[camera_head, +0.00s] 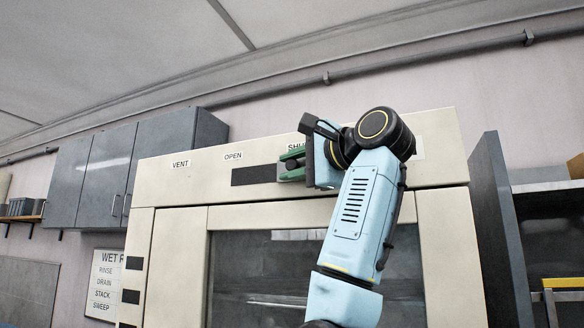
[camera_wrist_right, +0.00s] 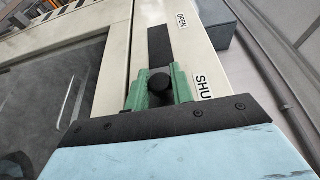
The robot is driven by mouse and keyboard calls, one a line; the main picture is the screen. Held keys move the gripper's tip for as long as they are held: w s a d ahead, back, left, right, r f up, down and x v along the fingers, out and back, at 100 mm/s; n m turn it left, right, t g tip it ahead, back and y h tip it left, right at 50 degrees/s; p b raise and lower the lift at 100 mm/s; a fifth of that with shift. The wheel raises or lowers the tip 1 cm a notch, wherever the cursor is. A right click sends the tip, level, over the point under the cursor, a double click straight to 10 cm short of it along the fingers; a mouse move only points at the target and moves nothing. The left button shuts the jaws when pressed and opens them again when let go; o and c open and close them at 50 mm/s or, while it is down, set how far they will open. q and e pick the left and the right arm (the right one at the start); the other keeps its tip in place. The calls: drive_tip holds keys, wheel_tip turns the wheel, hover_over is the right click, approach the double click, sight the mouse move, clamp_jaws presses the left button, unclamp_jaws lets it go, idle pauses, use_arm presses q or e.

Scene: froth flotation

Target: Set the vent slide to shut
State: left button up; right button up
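The vent slide is a dark slot (camera_head: 254,175) in the cream front panel, with the label OPEN (camera_head: 233,156) above its left end and the label SHUT (camera_head: 296,147), partly covered, at its right. My right gripper (camera_head: 292,164) is at the SHUT end and hides the knob in the head view. In the right wrist view, the round black knob (camera_wrist_right: 159,82) sits between the green fingertips of my right gripper (camera_wrist_right: 160,88), which appear to touch it on both sides. The SHUT label (camera_wrist_right: 203,87) is beside it there. My left gripper is out of view.
The cream cabinet (camera_head: 175,188) has a dark glass front below the panel. Grey wall cupboards (camera_head: 105,165) hang at the left, and a dark upright panel (camera_head: 497,230) stands at the right. A ceiling pipe runs above.

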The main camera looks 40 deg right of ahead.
drive_tip(key=o, duration=0.4)
drive_tip(key=shift+s+d, duration=0.2)
drive_tip(key=shift+s, duration=0.05)
drive_tip(key=shift+w+a, duration=0.1)
drive_tip(key=shift+s+d+b, duration=0.35)
drive_tip(key=shift+s+b, duration=1.15)
drive_tip(key=shift+s, duration=0.7)
drive_tip(key=shift+s+d+b, duration=0.4)
drive_tip(key=shift+s+b, duration=1.15)
drive_tip(key=shift+s, duration=0.7)
drive_tip(key=shift+s+d+b, duration=0.35)
drive_tip(key=shift+s+b, duration=1.15)
drive_tip(key=shift+s, duration=0.7)
